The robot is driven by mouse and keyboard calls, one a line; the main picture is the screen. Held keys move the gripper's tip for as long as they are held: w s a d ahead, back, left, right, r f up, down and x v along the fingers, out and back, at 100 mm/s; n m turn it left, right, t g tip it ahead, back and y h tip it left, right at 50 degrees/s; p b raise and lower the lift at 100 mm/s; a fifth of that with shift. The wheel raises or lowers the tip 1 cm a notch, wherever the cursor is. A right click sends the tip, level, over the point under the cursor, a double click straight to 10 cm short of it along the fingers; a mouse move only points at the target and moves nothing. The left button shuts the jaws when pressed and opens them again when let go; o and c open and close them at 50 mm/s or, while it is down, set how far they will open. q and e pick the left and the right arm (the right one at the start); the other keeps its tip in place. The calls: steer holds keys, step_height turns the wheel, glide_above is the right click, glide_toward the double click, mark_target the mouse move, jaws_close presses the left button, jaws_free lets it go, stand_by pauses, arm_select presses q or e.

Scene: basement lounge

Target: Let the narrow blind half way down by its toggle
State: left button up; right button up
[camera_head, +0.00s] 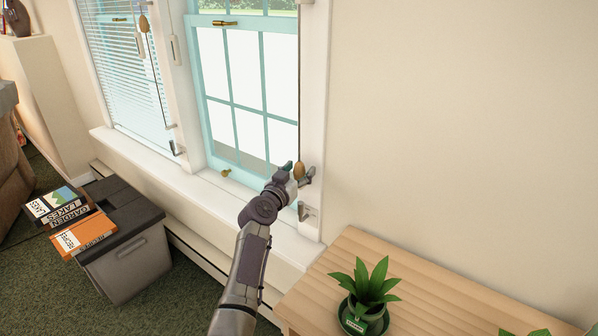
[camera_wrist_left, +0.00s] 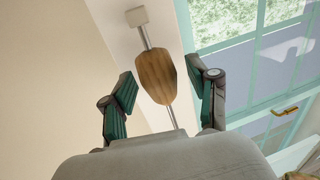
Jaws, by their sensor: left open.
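A wooden toggle (camera_head: 299,170) hangs on a cord at the right frame of the right window. It also shows in the left wrist view (camera_wrist_left: 155,76), below a pale square piece (camera_wrist_left: 136,16). My left gripper (camera_head: 298,177) is open at this toggle. In the left wrist view its two green-padded fingers (camera_wrist_left: 166,92) stand either side of the toggle, with gaps on both sides. The right window's glass (camera_head: 235,85) is uncovered in the part I see; its top is out of the picture. My right gripper is not in view.
The left window has a lowered slatted blind (camera_head: 125,75) and its own wooden toggle (camera_head: 144,23). A hook (camera_head: 304,212) sits below my gripper. A wooden table (camera_head: 410,265) with a potted plant (camera_head: 366,290) stands at right; a grey box (camera_head: 130,265) with books stands at left.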

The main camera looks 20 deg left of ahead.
arm_select(q)
steer(key=shift+w, duration=0.1)
jaws_close()
stand_by(0.3)
step_height(320, 180, up, 18)
steer(key=p, duration=1.2)
steer(key=shift+f+p, duration=0.15)
steer(key=shift+p, duration=0.25)
jaws_free()
steer(key=shift+f, duration=0.1)
